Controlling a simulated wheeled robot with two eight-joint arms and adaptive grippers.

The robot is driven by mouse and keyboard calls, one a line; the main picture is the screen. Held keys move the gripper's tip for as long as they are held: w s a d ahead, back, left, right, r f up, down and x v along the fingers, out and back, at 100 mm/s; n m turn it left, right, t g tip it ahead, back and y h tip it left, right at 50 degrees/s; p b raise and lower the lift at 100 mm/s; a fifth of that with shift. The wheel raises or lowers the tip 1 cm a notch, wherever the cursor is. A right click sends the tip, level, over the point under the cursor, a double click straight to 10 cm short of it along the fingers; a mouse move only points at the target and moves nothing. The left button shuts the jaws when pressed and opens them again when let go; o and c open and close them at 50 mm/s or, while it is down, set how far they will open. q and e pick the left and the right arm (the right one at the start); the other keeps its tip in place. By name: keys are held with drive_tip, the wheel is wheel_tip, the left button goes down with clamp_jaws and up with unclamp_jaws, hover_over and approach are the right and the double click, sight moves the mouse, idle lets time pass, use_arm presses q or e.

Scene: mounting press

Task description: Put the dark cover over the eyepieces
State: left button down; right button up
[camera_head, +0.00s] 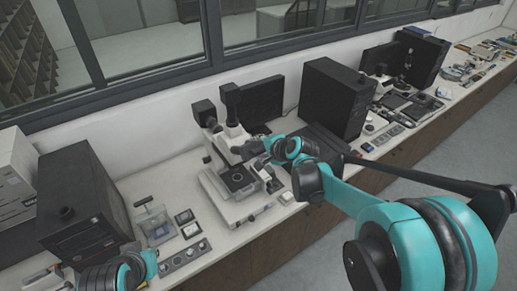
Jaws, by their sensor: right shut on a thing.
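The white microscope (213,186) stands on the bench in the middle of the camera_head view, with two black box-shaped parts on top. My right arm reaches in from the right. Its gripper (258,151) is at the right side of the microscope's head, where the eyepieces are. It is shut on a small dark thing, apparently the dark cover, mostly hidden by the gripper and wrist. The eyepieces are hidden too, so I cannot tell whether the cover touches them. Part of my left arm shows at the bottom left; its gripper is not in view.
A black monitor (262,101) and a large black case (331,98) stand behind and right of the microscope. A window wall runs behind.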

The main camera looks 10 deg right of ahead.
drive_tip(key=shift+w+f, duration=0.1)
drive_tip(key=shift+f, duration=0.05)
drive_tip(key=shift+w+a+f+b, duration=0.15)
drive_tip(key=shift+w+f+b, duration=0.05)
drive_tip(key=shift+w+b, duration=0.2)
drive_tip(key=shift+s, duration=0.1)
drive_tip(key=o, duration=1.2)
drive_tip(key=shift+o, duration=0.2)
drive_tip(key=v, duration=1.2)
